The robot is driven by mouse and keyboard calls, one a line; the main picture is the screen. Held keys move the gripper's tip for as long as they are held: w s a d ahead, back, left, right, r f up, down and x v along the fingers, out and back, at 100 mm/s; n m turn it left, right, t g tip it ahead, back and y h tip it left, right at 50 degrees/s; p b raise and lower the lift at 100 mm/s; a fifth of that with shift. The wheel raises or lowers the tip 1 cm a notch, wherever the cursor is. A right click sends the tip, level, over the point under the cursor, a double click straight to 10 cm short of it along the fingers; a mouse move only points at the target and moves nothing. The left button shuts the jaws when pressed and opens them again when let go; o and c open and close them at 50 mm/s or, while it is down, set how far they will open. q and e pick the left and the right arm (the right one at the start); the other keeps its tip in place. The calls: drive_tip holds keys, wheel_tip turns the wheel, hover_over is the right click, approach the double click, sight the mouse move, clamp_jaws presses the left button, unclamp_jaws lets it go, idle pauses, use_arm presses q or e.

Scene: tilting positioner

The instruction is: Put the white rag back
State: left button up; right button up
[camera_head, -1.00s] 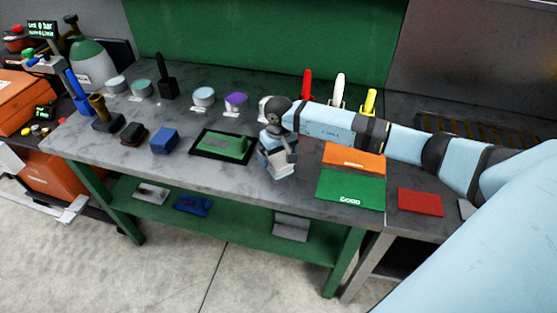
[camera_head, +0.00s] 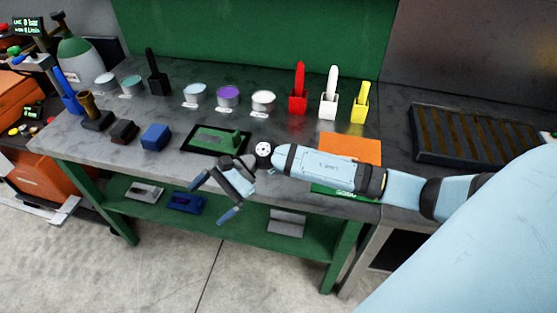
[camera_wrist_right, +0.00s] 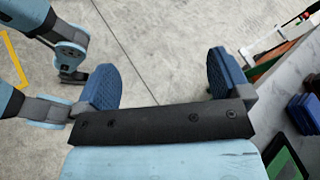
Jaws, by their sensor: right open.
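I cannot make out a white rag for certain in either view now. My right gripper (camera_head: 212,198) is open and empty, beyond the front edge of the workbench (camera_head: 75,143), just in front of the green fixture (camera_head: 222,138) on its black mat. In the right wrist view its two blue fingers stand wide apart with only bare floor between them, and the gripper (camera_wrist_right: 158,66) holds nothing. My right forearm covers most of a green mat (camera_head: 327,189) and the area to its right. My left gripper is not seen in the head view.
Red (camera_head: 299,95), white (camera_head: 329,98) and yellow (camera_head: 361,104) upright handled items stand in holders at the back. Several tins, including a purple one (camera_head: 228,97), stand left of them. A blue block (camera_head: 156,137) is near the front edge. A grey item (camera_head: 287,222) lies on the lower shelf.

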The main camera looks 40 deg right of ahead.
drive_tip(key=s+d+f+n+t+h, duration=0.3)
drive_tip(key=s+f+n+t+h, duration=0.2)
drive_tip(key=s+f+n, duration=0.3)
drive_tip(key=s+d+f+n+t+h, duration=0.3)
drive_tip(key=s+f+n+t+h, duration=0.2)
drive_tip(key=s+f, duration=0.4)
drive_tip(key=n+t, duration=0.1)
drive_tip(key=n, duration=0.1)
drive_tip(key=shift+d+f+n, duration=0.25)
drive_tip(key=shift+f+n, duration=0.15)
